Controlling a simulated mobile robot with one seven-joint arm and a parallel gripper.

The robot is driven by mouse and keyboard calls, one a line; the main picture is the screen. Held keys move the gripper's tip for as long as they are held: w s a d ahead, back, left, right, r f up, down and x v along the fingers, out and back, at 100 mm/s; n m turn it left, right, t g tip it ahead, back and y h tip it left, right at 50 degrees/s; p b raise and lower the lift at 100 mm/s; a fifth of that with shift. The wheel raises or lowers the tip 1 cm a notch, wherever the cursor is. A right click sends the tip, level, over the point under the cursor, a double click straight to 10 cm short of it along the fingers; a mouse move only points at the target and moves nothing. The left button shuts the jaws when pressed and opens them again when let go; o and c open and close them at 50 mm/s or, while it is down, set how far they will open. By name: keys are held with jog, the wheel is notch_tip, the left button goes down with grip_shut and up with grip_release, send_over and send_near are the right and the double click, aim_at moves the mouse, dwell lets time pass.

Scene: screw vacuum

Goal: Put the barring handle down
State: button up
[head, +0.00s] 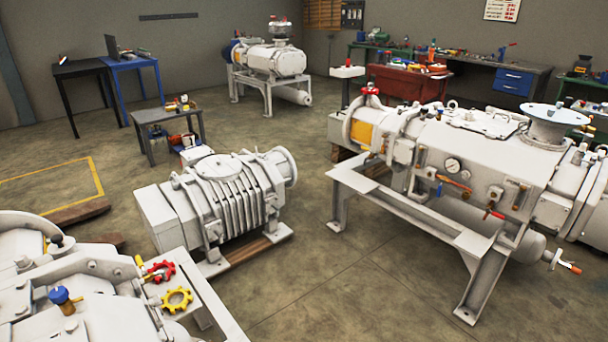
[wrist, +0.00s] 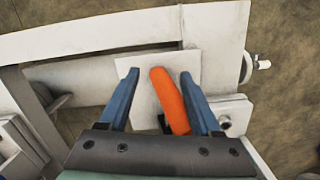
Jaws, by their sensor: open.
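An orange bar-shaped grip (wrist: 168,98), which looks like the barring handle, shows in the wrist view. It seems to lie over a pale square plate (wrist: 190,60); I cannot tell whether it touches it. My gripper (wrist: 158,74) is open, with one blue finger on each side of the orange grip. The grip is nearer the right finger, and its lower end is hidden by the gripper body. My gripper is not seen in the head view. An orange-ended crank (head: 568,266) shows at the right machine in the head view; I cannot tell whether it is the same thing.
A white frame beam (wrist: 120,35) crosses behind my fingers. The head view shows a large white vacuum machine (head: 455,150), a ribbed pump (head: 225,200) on a pallet, and a nearer machine with red and yellow handwheels (head: 177,299). Floor is clear between them.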

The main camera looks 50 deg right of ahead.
notch_tip(320, 180, up, 12)
jog(key=a+p, duration=0.1)
jog(key=p, duration=0.3)
jog(key=shift+w+r, duration=0.15)
jog(key=shift+w, duration=0.15)
